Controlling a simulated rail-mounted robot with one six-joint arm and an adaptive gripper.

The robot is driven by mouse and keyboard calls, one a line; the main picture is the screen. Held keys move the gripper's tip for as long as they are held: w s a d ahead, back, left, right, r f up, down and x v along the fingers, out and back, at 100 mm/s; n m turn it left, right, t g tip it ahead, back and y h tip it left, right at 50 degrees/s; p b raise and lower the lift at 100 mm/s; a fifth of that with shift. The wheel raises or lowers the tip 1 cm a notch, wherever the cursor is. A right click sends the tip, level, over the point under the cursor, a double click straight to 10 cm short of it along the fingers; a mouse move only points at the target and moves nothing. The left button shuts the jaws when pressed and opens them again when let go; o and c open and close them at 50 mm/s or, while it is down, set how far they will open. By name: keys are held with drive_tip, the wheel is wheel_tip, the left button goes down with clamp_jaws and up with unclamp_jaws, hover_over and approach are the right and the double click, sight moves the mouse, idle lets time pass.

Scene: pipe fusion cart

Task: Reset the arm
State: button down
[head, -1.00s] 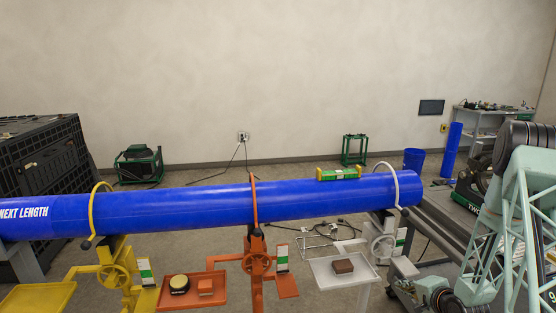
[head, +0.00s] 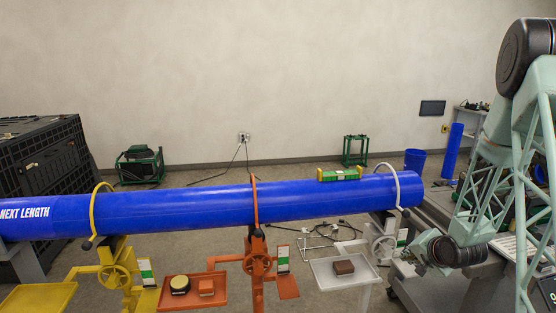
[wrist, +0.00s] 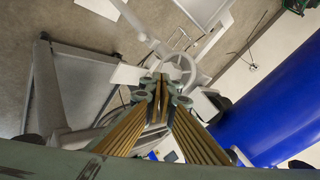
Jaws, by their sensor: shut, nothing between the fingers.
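My arm stands at the right of the head view, and its gripper end (head: 412,256) is beside the grey stand, below the right end of the blue pipe (head: 300,202). In the wrist view my gripper (wrist: 164,88) shows its fingers drawn together, shut, with nothing held. A grey stand with a handwheel (wrist: 178,68) lies beyond the fingertips, and the blue pipe (wrist: 265,100) fills the right side of that view.
Yellow (head: 112,277), orange (head: 257,262) and grey (head: 384,243) stands support the pipe. A green and yellow level (head: 338,174) lies on the pipe. A black crate (head: 40,165) stands left.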

drive_tip(key=s+a+r+n+g+h, duration=0.1)
drive_tip(key=s+a+r+n, duration=0.1)
drive_tip(key=s+a+r, duration=0.5)
drive_tip(key=s+a+r+n+g, duration=0.1)
drive_tip(key=s+r, duration=0.5)
drive_tip(key=r, duration=0.5)
drive_tip(key=s+a+r+n+g+h, duration=0.1)
drive_tip(key=s+a+r+n, duration=0.1)
drive_tip(key=s+a+r, duration=0.5)
drive_tip(key=s+a+r+n, duration=0.2)
drive_tip(key=s+a+r, duration=0.1)
drive_tip(key=s, duration=0.8)
drive_tip(key=s+a+r+n+g+y, duration=0.1)
drive_tip(key=s+a+r, duration=0.3)
drive_tip(key=s, duration=0.8)
drive_tip(key=s+a+r+n+g+y, duration=0.1)
drive_tip(key=s+a+r+n, duration=0.2)
drive_tip(key=s, duration=0.9)
drive_tip(key=shift+a+r, duration=0.4)
drive_tip(key=shift+a, duration=0.2)
